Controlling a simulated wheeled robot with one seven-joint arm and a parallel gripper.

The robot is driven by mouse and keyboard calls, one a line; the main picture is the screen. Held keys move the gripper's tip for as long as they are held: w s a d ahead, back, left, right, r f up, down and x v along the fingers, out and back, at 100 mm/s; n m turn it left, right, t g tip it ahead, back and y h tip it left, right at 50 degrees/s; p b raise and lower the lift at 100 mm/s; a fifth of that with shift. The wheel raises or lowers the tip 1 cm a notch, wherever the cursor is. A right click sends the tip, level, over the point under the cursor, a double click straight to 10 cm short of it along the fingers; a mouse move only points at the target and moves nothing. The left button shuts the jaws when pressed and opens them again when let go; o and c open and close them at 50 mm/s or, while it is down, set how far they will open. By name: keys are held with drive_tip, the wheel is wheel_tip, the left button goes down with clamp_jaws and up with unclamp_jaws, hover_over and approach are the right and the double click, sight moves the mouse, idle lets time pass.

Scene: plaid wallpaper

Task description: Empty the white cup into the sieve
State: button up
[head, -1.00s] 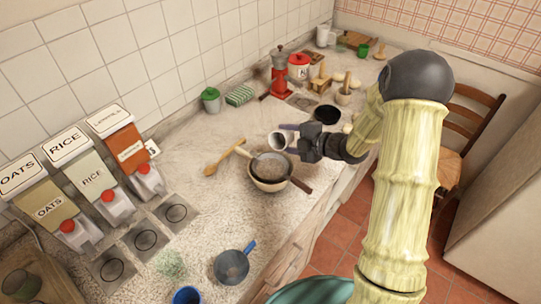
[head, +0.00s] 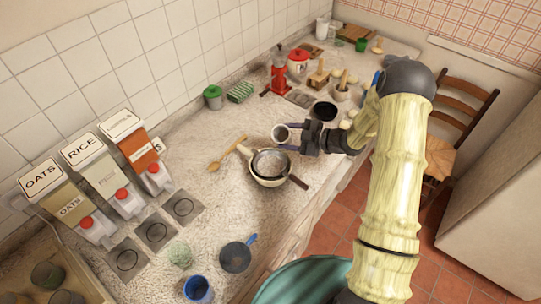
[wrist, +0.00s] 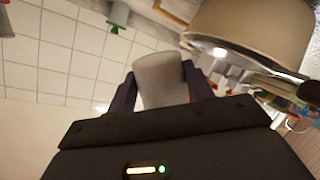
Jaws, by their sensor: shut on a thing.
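The white cup (head: 281,133) is held on its side wall by my gripper (head: 300,138), just behind and above the sieve. Its open mouth faces the head camera, showing a dark inside; I cannot tell its contents. In the wrist view the cup (wrist: 160,80) sits between the two dark fingers (wrist: 160,92), which are shut on it. The round grey sieve (head: 270,162) rests over a cream pan (head: 262,183) on the counter. The pan also shows at the upper right of the wrist view (wrist: 255,35).
A wooden spoon (head: 228,153) lies left of the pan. A dark bowl (head: 325,112) stands behind my gripper. A blue-handled pan (head: 236,257) and a blue cup (head: 198,289) stand in front. Dispensers (head: 100,180) line the left wall.

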drive_tip(key=shift+w+d+f+m+g+y, duration=0.2)
drive_tip(key=shift+w+d+f+m+y, duration=0.15)
drive_tip(key=shift+w+m, duration=0.25)
drive_tip(key=shift+w+d+f+m+g+y, duration=0.25)
drive_tip(key=shift+w+d+f+m, duration=0.15)
drive_tip(key=shift+w+m, duration=0.15)
drive_tip(key=shift+w+d+f+m+g+y, duration=0.2)
drive_tip(key=shift+w+d+m+y, duration=0.25)
drive_tip(key=shift+m, duration=0.35)
drive_tip(key=shift+w+d+f+m+g+y, duration=0.2)
drive_tip(key=shift+w+m, duration=0.3)
drive_tip(key=shift+m, duration=0.25)
drive_tip(key=shift+r, duration=0.1)
